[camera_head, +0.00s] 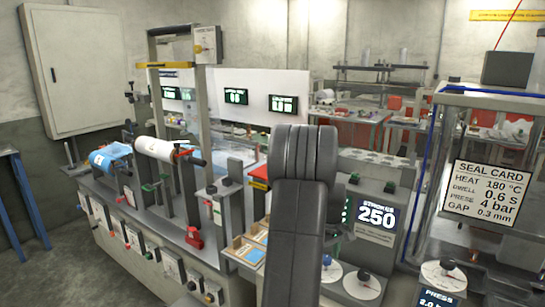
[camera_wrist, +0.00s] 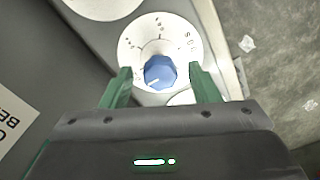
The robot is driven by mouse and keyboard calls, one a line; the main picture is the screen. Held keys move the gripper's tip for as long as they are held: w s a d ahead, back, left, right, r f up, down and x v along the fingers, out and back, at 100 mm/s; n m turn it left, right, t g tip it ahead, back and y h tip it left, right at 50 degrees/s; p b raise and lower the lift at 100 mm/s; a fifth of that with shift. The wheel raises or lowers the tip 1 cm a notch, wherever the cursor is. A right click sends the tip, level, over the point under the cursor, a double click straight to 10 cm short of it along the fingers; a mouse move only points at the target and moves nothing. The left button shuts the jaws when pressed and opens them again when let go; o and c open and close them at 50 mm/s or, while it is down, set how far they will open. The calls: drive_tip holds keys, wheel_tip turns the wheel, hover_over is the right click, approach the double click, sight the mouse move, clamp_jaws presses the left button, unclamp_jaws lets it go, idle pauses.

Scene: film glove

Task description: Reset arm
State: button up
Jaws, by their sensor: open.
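My gripper (camera_wrist: 160,88) shows in the wrist view with its two green fingers spread apart. A blue knob (camera_wrist: 160,72) on a white round dial (camera_wrist: 133,42) shows between and just beyond the fingertips. I see no finger clearly touching the knob. In the head view my dark grey arm rises in the middle and hides part of the machine behind it. The blue knob also shows in the head view (camera_head: 327,261), just right of my arm. The gripper itself is hard to make out there.
A dark-knobbed dial (camera_head: 362,284) and another dial (camera_head: 443,275) lie to the right. A "STROKES 250" display (camera_head: 377,216) stands behind them. A framed machine with a SEAL CARD (camera_head: 487,193) stands at right. Film rolls (camera_head: 160,149) are at left.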

drive_tip(key=shift+r, duration=0.1)
wheel_tip(320, 180, up, 13)
wheel_tip(320, 180, down, 13)
drive_tip(key=shift+f, duration=0.2)
drive_tip(key=m, duration=0.5)
drive_tip(key=shift+r, duration=0.1)
drive_tip(key=m+p, duration=0.1)
drive_tip(key=m, duration=0.4)
drive_tip(key=shift+m, duration=0.3)
drive_tip(key=m+p, duration=0.1)
drive_tip(key=m, duration=0.4)
drive_tip(key=shift+a, duration=0.1)
drive_tip(key=m+p, duration=0.1)
drive_tip(key=m, duration=0.4)
drive_tip(key=shift+m, duration=0.4)
drive_tip(key=shift+r, duration=0.15)
